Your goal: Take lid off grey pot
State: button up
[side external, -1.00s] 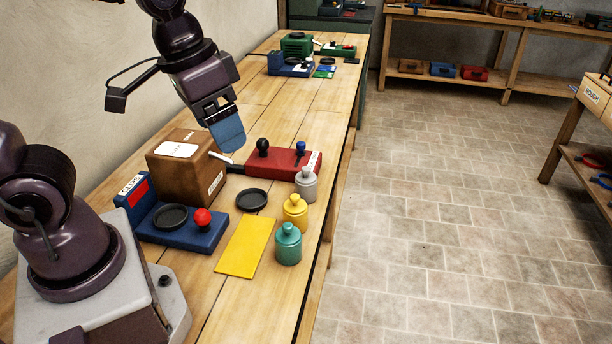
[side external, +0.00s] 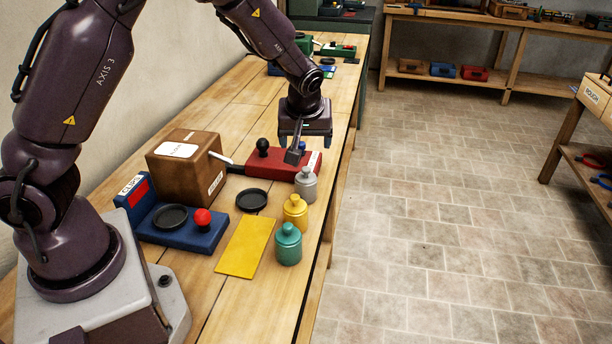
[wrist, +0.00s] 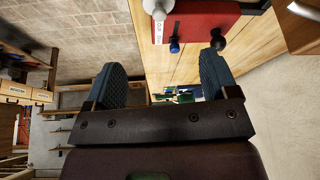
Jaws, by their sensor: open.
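The grey pot (side external: 306,190) stands upright on the bench with its knobbed lid (side external: 306,173) on, at the far end of a row of three pots. Part of it shows at the top edge of the wrist view (wrist: 158,8). My gripper (side external: 304,142) is over the bench at the far side of the red control box, beyond the grey pot and apart from it. In the wrist view its two blue fingers (wrist: 162,70) are spread wide with nothing between them.
The red box (side external: 284,163) with black and blue knobs lies close to the grey pot. A yellow pot (side external: 295,212) and a teal pot (side external: 288,247) stand nearer. A brown box (side external: 185,175), black dish (side external: 251,199) and yellow mat (side external: 244,248) are left.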

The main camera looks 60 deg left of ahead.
aim_at(306, 168)
jog(key=x, duration=1.2)
jog(key=shift+d, duration=0.1)
jog(key=c, duration=1)
